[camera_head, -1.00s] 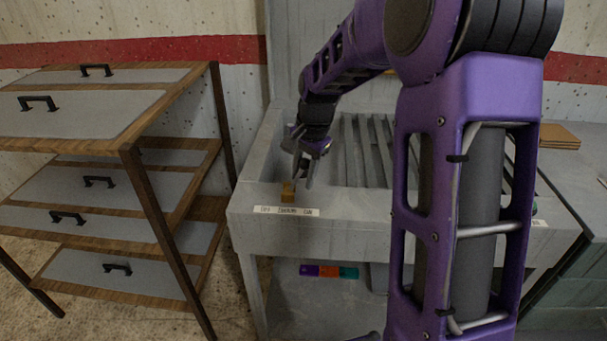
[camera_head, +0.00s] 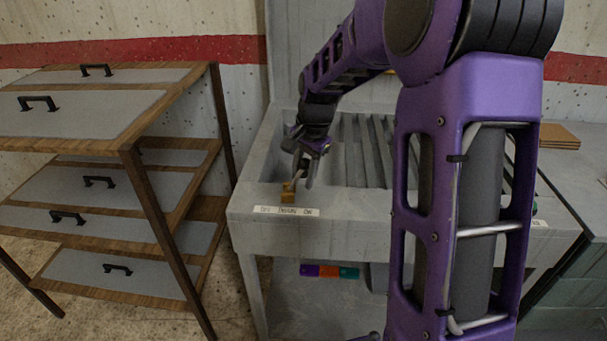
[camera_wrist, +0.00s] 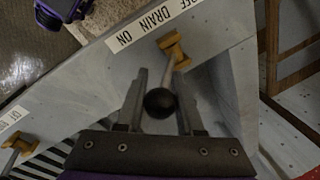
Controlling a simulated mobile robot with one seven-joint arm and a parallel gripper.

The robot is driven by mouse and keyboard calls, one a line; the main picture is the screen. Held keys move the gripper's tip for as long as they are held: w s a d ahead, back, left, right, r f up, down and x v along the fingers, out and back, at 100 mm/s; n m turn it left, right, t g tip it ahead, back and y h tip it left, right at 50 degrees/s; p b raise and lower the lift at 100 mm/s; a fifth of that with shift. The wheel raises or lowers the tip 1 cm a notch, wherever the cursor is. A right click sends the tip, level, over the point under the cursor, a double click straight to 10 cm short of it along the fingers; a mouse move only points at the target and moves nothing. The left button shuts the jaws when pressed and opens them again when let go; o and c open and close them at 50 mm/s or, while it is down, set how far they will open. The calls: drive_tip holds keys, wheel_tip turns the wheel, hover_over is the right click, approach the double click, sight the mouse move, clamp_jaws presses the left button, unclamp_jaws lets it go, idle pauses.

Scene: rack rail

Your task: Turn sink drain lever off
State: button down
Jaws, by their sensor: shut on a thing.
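The drain lever has a brass-coloured base (camera_wrist: 174,48) on the sink's grey front ledge, a thin metal rod and a black ball knob (camera_wrist: 160,103). The base also shows in the head view (camera_head: 287,196), behind a label strip (camera_head: 286,211) reading OFF, DRAIN, ON from left to right. My gripper (camera_wrist: 160,98) is shut on the lever, with its fingers on either side of the knob. In the head view my gripper (camera_head: 303,172) is just above and right of the base. The fingers hide the knob there.
The sink basin (camera_head: 272,160) lies behind the ledge, with a ribbed part to its right. A second brass-based lever (camera_wrist: 18,142) is at the wrist view's left edge. A wooden drawer rack (camera_head: 130,150) stands left of the sink.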

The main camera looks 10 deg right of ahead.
drive_tip(key=shift+r, duration=0.1)
idle(0.3)
drive_tip(key=shift+w+a+r+g+h+p, duration=0.15)
drive_tip(key=shift+a+r+g+h+p, duration=0.2)
drive_tip(key=shift+a+h+p, duration=0.4)
drive_tip(key=h, duration=0.1)
drive_tip(key=p, duration=0.1)
drive_tip(key=a+h, duration=0.1)
drive_tip(key=shift+w+r+g+h, duration=0.2)
drive_tip(key=shift+w+g+h, duration=0.05)
drive_tip(key=shift+g+h, duration=0.1)
drive_tip(key=h, duration=0.1)
drive_tip(key=a+h+p, duration=0.1)
drive_tip(key=a+g+h, duration=0.1)
drive_tip(key=h, duration=0.1)
drive_tip(key=shift+w+f+n, duration=0.1)
drive_tip(key=shift+w+n, duration=0.2)
drive_tip(key=shift+w, duration=0.05)
drive_tip(key=shift+a, duration=0.15)
drive_tip(key=shift+w+a, duration=0.1)
drive_tip(key=shift+a, duration=0.15)
drive_tip(key=c, duration=0.5)
unclamp_jaws()
drive_tip(key=shift+f, duration=0.1)
drive_tip(key=shift+c, duration=0.2)
